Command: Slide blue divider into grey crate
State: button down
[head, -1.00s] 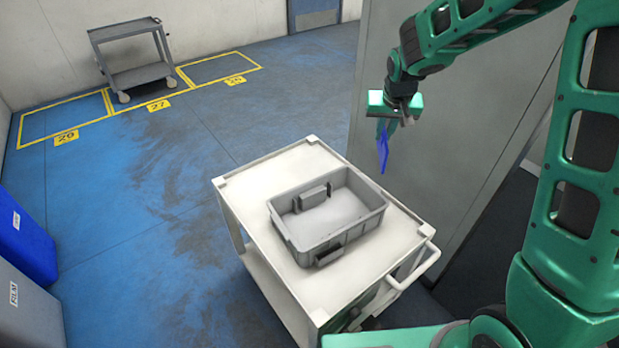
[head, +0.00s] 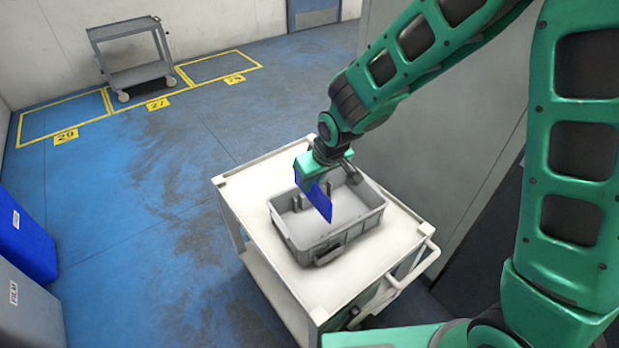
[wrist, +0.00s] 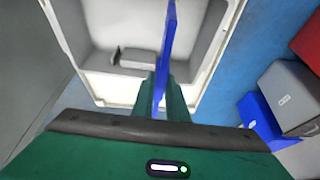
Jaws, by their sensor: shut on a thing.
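The grey crate (head: 362,222) sits on top of a white cart. The blue divider (head: 318,203) is a thin flat panel, held on edge below my gripper (head: 311,181). In the head view it hangs over the crate's opening. The wrist view shows the divider (wrist: 167,50) edge-on between my green fingers (wrist: 160,98), with the crate's interior (wrist: 130,25) behind it. My gripper is shut on the divider. Whether the divider's lower edge is below the crate's rim cannot be told. My gripper and wrist hide part of the crate's far side.
The white cart (head: 257,195) has bare top around the crate and a handle at its right. A grey partition (head: 425,150) stands close behind on the right. Blue (head: 22,240) and grey bins are at the far left. A grey trolley (head: 135,65) stands at the back.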

aim_at(310, 200)
jog(key=shift+f, duration=2.55)
jog(key=shift+f, duration=0.25)
jog(key=shift+f, duration=3.2)
jog(key=c, duration=1.7)
grip_release()
jog(key=shift+o, duration=0.2)
jog(key=shift+r, duration=5.5)
